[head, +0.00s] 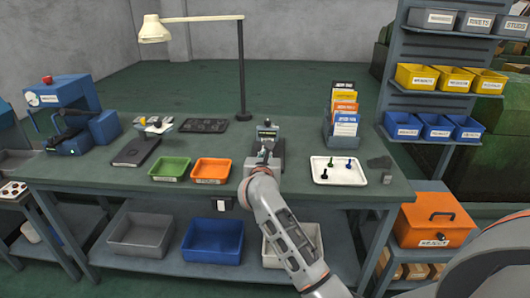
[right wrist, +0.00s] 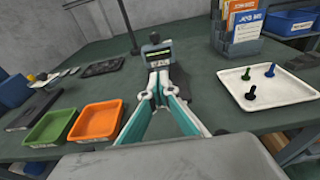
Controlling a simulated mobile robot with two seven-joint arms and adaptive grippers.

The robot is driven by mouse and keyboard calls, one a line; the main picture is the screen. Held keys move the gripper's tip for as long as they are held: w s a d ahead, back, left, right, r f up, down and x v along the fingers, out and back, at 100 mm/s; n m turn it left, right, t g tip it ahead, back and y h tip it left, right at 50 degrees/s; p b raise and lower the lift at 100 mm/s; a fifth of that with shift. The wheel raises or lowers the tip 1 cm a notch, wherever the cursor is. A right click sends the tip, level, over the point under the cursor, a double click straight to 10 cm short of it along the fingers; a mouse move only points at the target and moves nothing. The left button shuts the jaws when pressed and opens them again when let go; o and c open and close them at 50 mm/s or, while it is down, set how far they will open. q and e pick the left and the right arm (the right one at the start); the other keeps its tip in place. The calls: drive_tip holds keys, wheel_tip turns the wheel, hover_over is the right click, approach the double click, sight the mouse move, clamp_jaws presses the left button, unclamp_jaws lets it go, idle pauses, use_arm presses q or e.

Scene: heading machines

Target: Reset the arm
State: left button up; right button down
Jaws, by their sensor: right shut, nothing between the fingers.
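My right arm (head: 285,225) reaches in from the lower right over the green workbench (head: 100,190). Its gripper (head: 265,150) is in front of a small grey device with a display (head: 267,131), near the bench's middle. In the right wrist view the gripper's two fingers (right wrist: 160,75) come together at the tips, shut with nothing between them. The device (right wrist: 156,55) shows just beyond the fingertips; I cannot tell whether they touch it. My left gripper is not in view.
A green tray (head: 170,178) and an orange tray (head: 211,181) stand left of the gripper. A white tray (head: 318,161) with small coloured pieces and a card rack (head: 329,135) stand right. A lamp (head: 242,75) rises behind. Bins (head: 212,255) sit on the lower shelf.

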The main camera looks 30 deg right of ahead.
drive_tip(key=s+a+f+n+t+y, duration=0.3)
drive_tip(key=s+a+f+n+y, duration=0.4)
drive_tip(key=n, duration=0.8)
drive_tip(key=s+a+f+n+t+y, duration=0.25)
drive_tip(key=s+a+f+n, duration=0.25)
drive_tip(key=s+n, duration=0.7)
drive_tip(key=s+a+f+n+g+y, duration=0.1)
drive_tip(key=s+f+n+g, duration=0.8)
drive_tip(key=s+f+n, duration=1)
wheel_tip(320, 180, down, 4)
drive_tip(key=shift+s+a+f, duration=0.1)
drive_tip(key=shift+s+a, duration=0.1)
drive_tip(key=shift+a, duration=0.5)
